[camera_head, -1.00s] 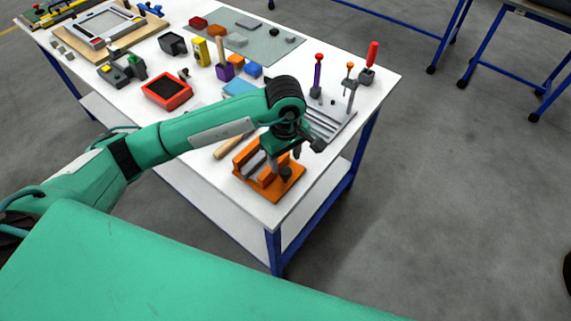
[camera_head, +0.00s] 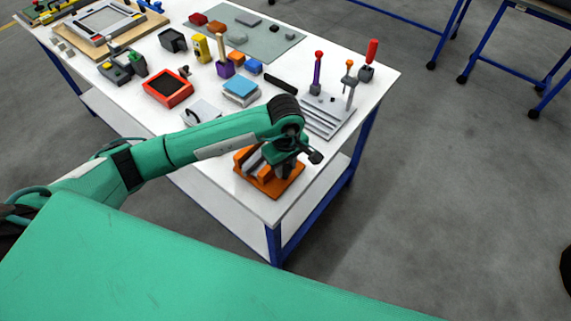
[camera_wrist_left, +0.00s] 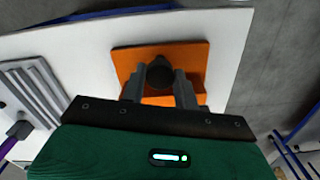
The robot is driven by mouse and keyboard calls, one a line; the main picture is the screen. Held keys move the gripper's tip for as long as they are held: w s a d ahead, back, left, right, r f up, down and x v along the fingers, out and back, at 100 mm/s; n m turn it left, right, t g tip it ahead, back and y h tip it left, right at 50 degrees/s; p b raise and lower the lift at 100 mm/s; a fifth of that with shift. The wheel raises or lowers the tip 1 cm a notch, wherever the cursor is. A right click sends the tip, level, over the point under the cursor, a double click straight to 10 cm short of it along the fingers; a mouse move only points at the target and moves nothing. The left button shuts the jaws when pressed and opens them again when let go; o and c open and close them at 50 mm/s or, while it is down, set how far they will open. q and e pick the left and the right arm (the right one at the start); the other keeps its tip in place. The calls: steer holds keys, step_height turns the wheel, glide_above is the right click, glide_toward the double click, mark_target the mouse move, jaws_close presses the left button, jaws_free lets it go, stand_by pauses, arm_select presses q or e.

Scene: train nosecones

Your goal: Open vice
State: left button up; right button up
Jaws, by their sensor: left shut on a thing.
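The orange vice (camera_head: 269,189) stands near the front corner of the white workbench, with a grey jaw part showing between its orange blocks. It also shows in the left wrist view as an orange base (camera_wrist_left: 192,56). My left gripper (camera_head: 283,173) reaches down over the right part of the vice and hides some of it. In the left wrist view my gripper (camera_wrist_left: 160,84) has its two grey fingers on either side of a dark round knob (camera_wrist_left: 158,73), and it is shut on this knob of the vice. My right gripper is in no view.
A grey ribbed plate (camera_head: 328,118) with upright tools stands beside the vice; the plate also shows in the left wrist view (camera_wrist_left: 32,92). A blue-topped block (camera_head: 241,89) and a red tray (camera_head: 167,88) lie farther back. Open floor is to the right.

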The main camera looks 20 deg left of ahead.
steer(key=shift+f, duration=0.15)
arm_select(q)
steer(key=shift+f+n+b, duration=0.15)
steer(key=shift+n+b, duration=0.55)
steer(key=shift+b, duration=0.2)
steer(key=n+b, duration=0.6)
steer(key=n, duration=0.1)
steer(key=shift+n+b, duration=0.7)
steer(key=shift+b, duration=0.1)
steer(key=shift+r+n+b, duration=0.2)
steer(key=shift+n+b, duration=0.25)
steer(key=shift+n, duration=0.35)
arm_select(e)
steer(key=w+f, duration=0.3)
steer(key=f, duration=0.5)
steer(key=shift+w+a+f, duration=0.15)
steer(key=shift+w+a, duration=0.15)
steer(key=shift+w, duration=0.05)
